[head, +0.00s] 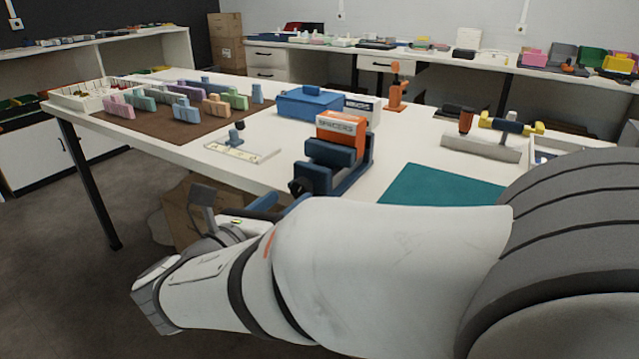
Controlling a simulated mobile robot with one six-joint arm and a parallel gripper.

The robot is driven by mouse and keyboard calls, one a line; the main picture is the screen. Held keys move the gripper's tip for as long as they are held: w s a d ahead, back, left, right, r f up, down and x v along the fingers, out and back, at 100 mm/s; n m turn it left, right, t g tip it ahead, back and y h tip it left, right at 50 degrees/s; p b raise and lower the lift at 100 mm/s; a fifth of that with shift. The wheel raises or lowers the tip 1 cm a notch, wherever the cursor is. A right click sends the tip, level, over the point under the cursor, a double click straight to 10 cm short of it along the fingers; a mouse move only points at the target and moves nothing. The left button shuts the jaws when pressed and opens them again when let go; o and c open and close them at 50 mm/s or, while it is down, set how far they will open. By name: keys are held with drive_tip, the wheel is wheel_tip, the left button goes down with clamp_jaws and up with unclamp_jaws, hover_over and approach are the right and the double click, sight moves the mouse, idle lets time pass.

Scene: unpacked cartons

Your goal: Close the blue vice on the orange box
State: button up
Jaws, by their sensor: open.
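The blue vice (330,178) stands at the table's front edge, with its dark round screw end facing the front left. The orange box (341,127), lettered SPACERS, sits upright between the vice's jaws. Its lower part is hidden by the front jaw, so I cannot tell whether the jaws touch it. My gripper (234,205) is open, at the lower left of the vice, in front of the table edge. It appears apart from the vice, though my white arm hides part of the space between them.
A teal mat (440,186) lies right of the vice. A blue box (309,104) and a white carton (362,108) stand behind it. A small fixture on a pale plate (240,149) lies to its left. A grey clamp fixture (482,147) is farther right. A brown carton (178,215) is under the table.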

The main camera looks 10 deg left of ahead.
sight(298, 192)
drive_tip(key=shift+b+x, duration=0.4)
drive_tip(key=shift+x, duration=1.1)
drive_tip(key=shift+c, duration=0.2)
drive_tip(key=c, duration=0.9)
